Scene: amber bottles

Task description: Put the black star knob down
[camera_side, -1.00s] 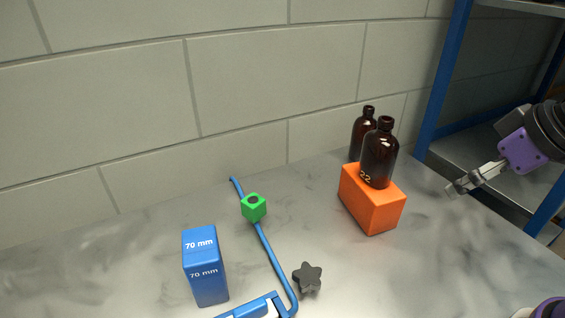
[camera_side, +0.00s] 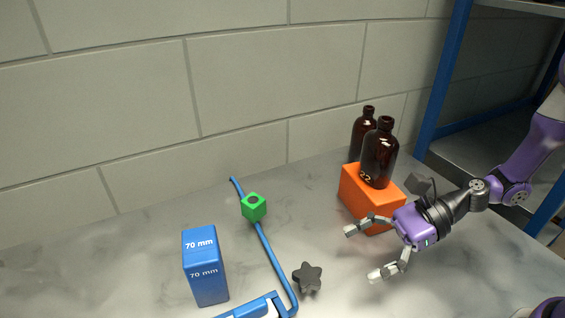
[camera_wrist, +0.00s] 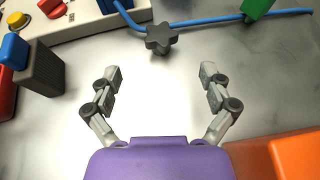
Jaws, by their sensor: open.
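The black star knob (camera_side: 308,277) stands on the marbled table, right beside the blue cable in the side view. In the wrist view the star knob (camera_wrist: 160,38) shows ahead of my fingers, near the top middle, with the blue cable beside or behind it. My gripper (camera_side: 361,253) is open and empty, to the right of the knob and apart from it. In the wrist view my gripper's fingers (camera_wrist: 160,83) are spread wide with only bare table between them.
An orange block (camera_side: 370,203) with an amber bottle (camera_side: 379,155) on it stands close behind my gripper; another bottle (camera_side: 362,134) stands behind. A green nut-like block (camera_side: 253,208) sits by the blue cable (camera_side: 268,248). A blue 70 mm block (camera_side: 205,266) stands left.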

